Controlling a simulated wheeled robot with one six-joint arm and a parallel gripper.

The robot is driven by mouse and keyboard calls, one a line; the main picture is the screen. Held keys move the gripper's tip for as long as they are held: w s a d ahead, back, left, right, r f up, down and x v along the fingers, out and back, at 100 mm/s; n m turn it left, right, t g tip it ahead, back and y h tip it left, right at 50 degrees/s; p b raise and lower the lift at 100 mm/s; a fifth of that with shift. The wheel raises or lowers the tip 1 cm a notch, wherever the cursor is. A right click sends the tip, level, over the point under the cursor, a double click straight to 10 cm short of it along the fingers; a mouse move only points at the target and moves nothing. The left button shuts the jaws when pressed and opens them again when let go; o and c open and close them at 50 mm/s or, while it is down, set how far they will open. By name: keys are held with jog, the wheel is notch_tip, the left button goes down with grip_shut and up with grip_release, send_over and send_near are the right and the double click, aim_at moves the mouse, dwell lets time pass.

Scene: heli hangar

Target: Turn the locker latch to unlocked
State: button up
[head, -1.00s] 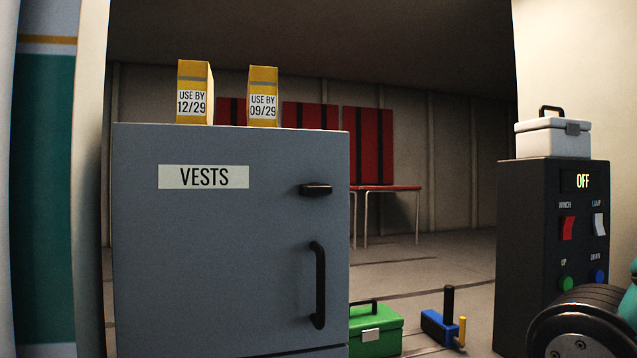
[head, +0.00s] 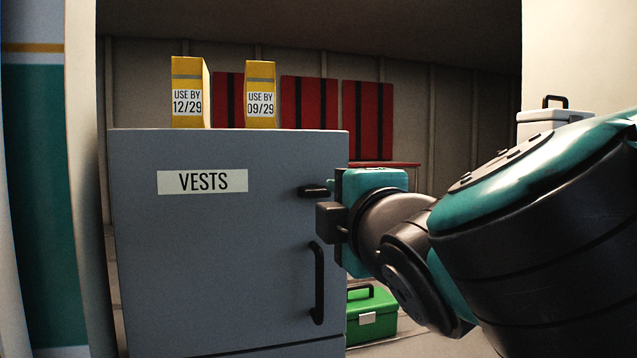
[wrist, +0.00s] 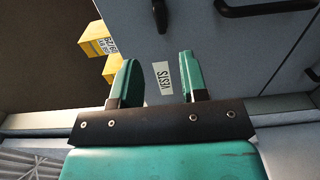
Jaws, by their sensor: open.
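The locker (head: 200,270) is grey, with a VESTS label on its door. Its black latch (head: 315,190) lies horizontal near the door's upper right edge; its right end is close to my gripper in the picture. The latch also shows at the top of the wrist view (wrist: 160,14), beyond my fingertips and between their lines. My gripper (wrist: 157,60) is open and empty, its two teal fingers apart. In the head view my gripper (head: 342,208) is at the door's right edge; its fingertips are hard to make out. I see no clear contact with the latch.
A black door handle (head: 318,283) is below the latch, near my gripper. Two yellow boxes (head: 189,92) (head: 260,95) stand on the locker top. A green case (head: 372,318) sits on the floor to the right. A white case (head: 545,122) is partly behind my arm.

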aim_at(318, 194)
jog(key=p+x, duration=0.4)
jog(key=x, duration=0.7)
grip_shut()
